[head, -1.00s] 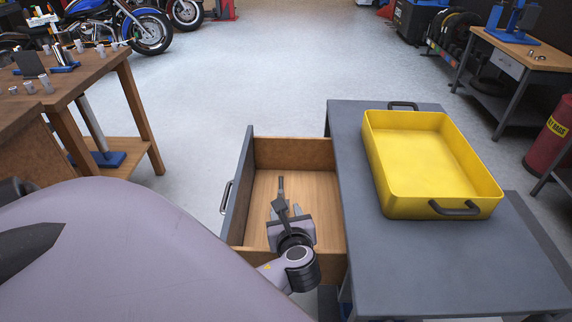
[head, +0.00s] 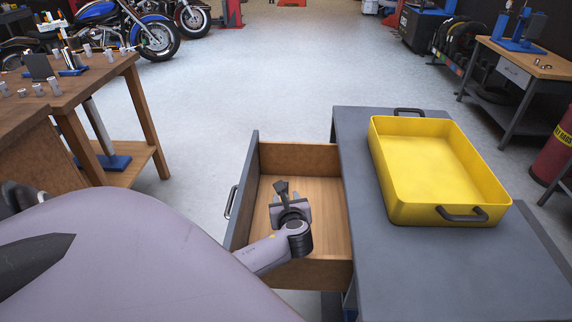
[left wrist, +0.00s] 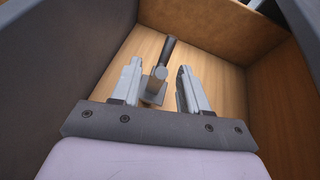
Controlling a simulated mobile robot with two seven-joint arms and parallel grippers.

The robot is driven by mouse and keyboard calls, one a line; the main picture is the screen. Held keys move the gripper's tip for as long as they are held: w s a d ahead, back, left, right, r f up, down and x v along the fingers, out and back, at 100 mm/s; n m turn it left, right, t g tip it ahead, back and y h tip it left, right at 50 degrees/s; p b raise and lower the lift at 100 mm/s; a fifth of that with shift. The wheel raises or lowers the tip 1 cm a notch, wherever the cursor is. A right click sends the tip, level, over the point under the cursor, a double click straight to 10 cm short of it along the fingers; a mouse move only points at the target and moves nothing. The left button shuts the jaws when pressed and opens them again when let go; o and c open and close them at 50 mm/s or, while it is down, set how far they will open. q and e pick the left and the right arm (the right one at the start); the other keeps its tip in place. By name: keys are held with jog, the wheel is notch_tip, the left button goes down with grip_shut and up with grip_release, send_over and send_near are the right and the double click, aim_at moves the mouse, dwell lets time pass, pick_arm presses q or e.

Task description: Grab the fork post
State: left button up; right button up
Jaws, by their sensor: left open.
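The fork post (head: 281,187) is a dark rod with a block-like base, lying in the open wooden drawer (head: 325,157). It also shows in the left wrist view (left wrist: 168,52), where its squarish grey lower end lies between and just beyond my fingertips. My left gripper (head: 288,202) is inside the drawer. In the left wrist view the left gripper (left wrist: 158,80) is open, with one finger on each side of the post's near end and gaps to both. My gripper hides part of the post in the head view. My right gripper is not in view.
The drawer's walls stand close around my gripper. A grey cabinet top (head: 352,190) with a yellow tray (head: 440,165) is to the right. A wooden workbench (head: 30,105) stands at the left, and motorcycles (head: 150,35) are behind. The floor (head: 260,75) beyond the drawer is clear.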

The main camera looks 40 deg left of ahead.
pick_arm(q)
grip_shut()
dwell(0.3)
